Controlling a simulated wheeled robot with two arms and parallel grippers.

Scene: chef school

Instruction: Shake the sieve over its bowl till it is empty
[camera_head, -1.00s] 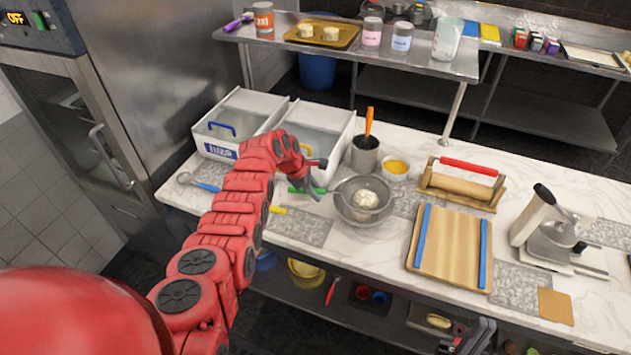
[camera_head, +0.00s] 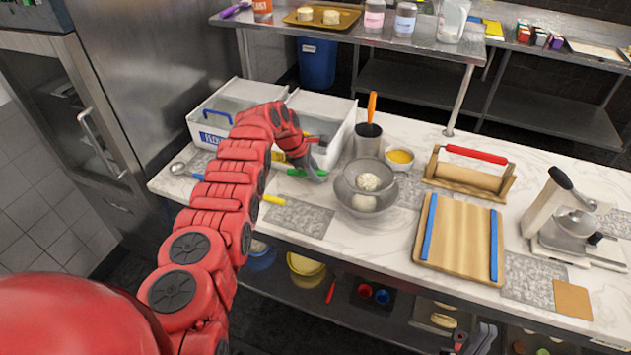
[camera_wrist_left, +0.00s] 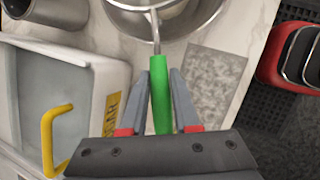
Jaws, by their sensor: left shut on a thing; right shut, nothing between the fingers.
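My left gripper (camera_head: 312,170) is shut on the green handle of the sieve (camera_wrist_left: 161,90). Its metal rod runs up to the bowl in the left wrist view. In the head view the round sieve (camera_head: 384,172) is over the metal bowl (camera_head: 363,212), its rim raised above the bowl's. A white lump (camera_head: 368,182) shows in the sieve, and a second white patch (camera_head: 364,202) shows lower, at the bowl. I cannot tell how much white stuff is in each. My right gripper (camera_head: 482,338) is low at the bottom edge, empty and shut, away from the bowl.
White bins (camera_head: 318,108) stand behind my left gripper. A metal canister (camera_head: 368,140) with an orange-handled tool and a small yellow-filled bowl (camera_head: 399,158) stand close behind the metal bowl. A wooden board with blue strips (camera_head: 458,240) lies to the right.

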